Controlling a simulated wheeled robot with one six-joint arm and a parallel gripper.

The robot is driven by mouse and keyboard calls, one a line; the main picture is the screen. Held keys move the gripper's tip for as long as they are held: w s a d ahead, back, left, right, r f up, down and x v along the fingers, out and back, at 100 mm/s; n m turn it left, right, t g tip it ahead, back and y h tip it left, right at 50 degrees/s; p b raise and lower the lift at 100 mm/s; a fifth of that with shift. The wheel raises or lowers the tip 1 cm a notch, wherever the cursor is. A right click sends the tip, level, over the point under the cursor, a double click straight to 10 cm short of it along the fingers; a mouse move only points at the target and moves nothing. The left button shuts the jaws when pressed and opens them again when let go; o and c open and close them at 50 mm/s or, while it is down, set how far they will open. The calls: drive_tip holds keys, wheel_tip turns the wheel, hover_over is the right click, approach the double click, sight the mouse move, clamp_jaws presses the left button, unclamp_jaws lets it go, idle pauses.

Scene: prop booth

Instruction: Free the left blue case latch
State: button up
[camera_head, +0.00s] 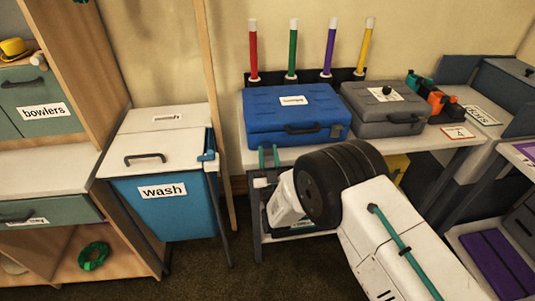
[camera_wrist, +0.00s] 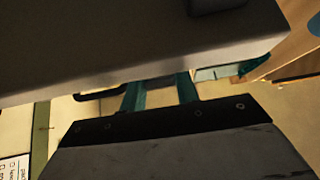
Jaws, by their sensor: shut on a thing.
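The blue case (camera_head: 270,120) stands closed on the pale table, with a white label on its lid and a dark handle on its front. My gripper (camera_head: 268,152) is at the lower left of the case's front, its two teal fingers pointing up at the left latch spot. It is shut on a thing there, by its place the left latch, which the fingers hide. In the wrist view, the teal fingers (camera_wrist: 161,92) reach up behind a large grey surface that hides their tips.
A grey case (camera_head: 385,112) stands close to the right of the blue case. A blue wash bin (camera_head: 170,210) with a pale lid stands left. Coloured sticks stand in a black rack (camera_head: 310,75) behind.

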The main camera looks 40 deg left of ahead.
drive_tip(key=o, duration=1)
drive_tip(key=v, duration=0.8)
